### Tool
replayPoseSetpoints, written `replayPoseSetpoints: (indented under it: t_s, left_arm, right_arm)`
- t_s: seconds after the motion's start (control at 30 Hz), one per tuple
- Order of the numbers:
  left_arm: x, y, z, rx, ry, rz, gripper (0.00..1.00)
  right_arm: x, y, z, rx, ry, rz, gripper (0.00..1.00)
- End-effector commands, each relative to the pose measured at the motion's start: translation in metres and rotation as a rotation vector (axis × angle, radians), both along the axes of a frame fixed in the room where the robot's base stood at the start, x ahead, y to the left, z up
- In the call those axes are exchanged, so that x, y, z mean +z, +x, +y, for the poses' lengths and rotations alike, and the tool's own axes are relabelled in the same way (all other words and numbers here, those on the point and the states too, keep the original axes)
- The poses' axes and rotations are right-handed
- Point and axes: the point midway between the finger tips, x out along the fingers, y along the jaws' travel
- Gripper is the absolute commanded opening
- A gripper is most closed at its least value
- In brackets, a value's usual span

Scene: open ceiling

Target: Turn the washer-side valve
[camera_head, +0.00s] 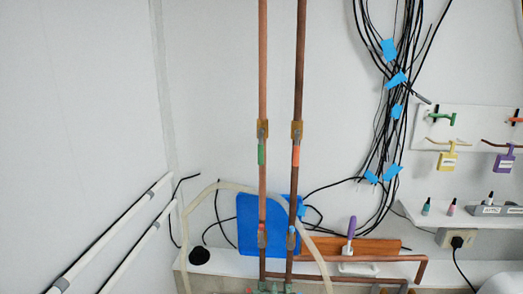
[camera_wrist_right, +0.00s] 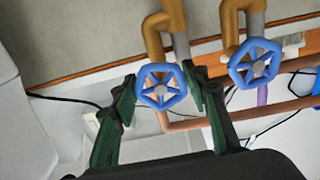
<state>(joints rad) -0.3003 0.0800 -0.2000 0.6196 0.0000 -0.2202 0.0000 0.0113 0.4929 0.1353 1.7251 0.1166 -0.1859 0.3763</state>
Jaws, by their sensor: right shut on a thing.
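In the right wrist view, two blue five-spoked valve wheels sit on copper pipe fittings. My right gripper (camera_wrist_right: 160,88) has its dark green fingers on either side of the left blue wheel (camera_wrist_right: 160,86) and is shut on its rim. The right blue wheel (camera_wrist_right: 254,63) stands apart, just right of the fingers. I cannot tell from a label which wheel is the washer-side one. In the head view, small greenish parts show at the bottom edge below the pipes, too cut off to tell what they are. My left gripper is not in view.
Two vertical copper pipes (camera_head: 262,60) run down the wall, with green and orange lever handles. A blue panel (camera_head: 250,222) is behind them. A pale hose (camera_head: 230,187) loops in front. Black cables (camera_head: 385,130) hang right. A shelf (camera_head: 470,218) holds small bottles. A purple-handled brush (camera_head: 351,230) stands below.

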Motion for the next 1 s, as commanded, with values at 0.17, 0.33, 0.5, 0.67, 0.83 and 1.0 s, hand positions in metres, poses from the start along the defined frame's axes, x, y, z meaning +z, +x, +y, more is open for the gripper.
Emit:
replayPoseSetpoints:
  t_s: [0.17, 0.33, 0.5, 0.67, 0.83, 1.0]
  left_arm:
    - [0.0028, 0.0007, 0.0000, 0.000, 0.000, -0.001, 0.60]
    - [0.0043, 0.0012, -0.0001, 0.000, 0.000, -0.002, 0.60]
    - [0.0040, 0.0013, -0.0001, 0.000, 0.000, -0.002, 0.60]
    - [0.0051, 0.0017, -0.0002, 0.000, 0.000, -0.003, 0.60]
    - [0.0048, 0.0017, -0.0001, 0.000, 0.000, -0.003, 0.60]
    - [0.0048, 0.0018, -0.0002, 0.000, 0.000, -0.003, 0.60]
  right_arm:
    - [0.0004, -0.0003, -0.0009, 0.000, -0.105, 0.013, 0.13]
    - [0.0003, -0.0002, -0.0009, 0.000, -0.298, 0.033, 0.13]
    - [-0.0001, -0.0002, -0.0009, 0.000, -0.300, 0.034, 0.13]
    - [-0.0006, -0.0003, -0.0020, 0.000, -0.468, 0.055, 0.13]
    - [0.0003, -0.0003, -0.0018, 0.000, -0.604, 0.068, 0.13]
    - [0.0003, -0.0004, -0.0018, 0.000, -0.604, 0.068, 0.13]
